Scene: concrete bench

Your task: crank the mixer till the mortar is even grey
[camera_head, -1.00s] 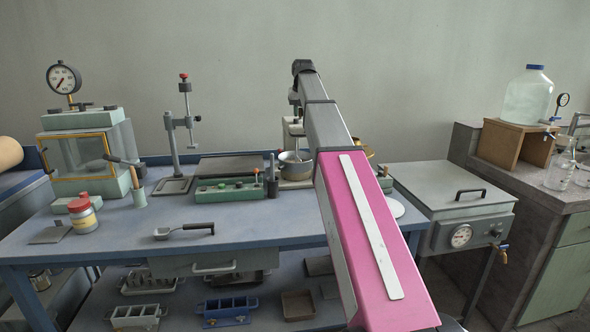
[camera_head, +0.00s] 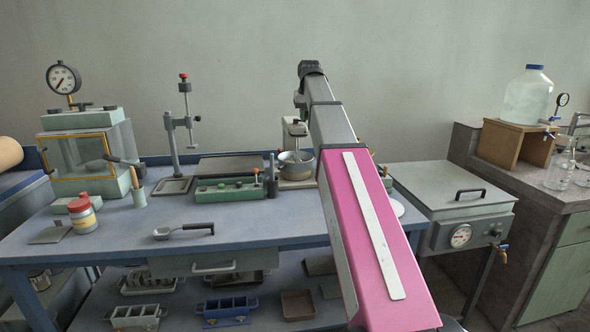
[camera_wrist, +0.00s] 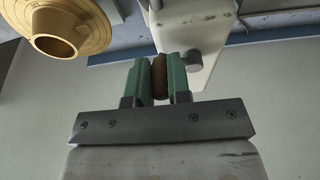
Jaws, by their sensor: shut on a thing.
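The mixer (camera_head: 292,132) is a small cream machine at the back of the blue bench, partly hidden by my arm. Its metal bowl (camera_head: 296,168) sits on the base; the mortar's colour is too small to tell. In the wrist view the mixer's pale body (camera_wrist: 196,28) fills the upper middle. My gripper (camera_wrist: 161,64) has green fingers shut on a brown crank handle (camera_wrist: 160,84) beside that body. My gripper is hidden behind my arm in the head view.
A brass cone-shaped piece (camera_wrist: 60,32) is at upper left in the wrist view. A green tray (camera_head: 228,190) stands left of the mixer, with a scoop (camera_head: 183,231) nearer the front. A lidded grey box (camera_head: 450,190) is at right. The bench's front middle is mostly clear.

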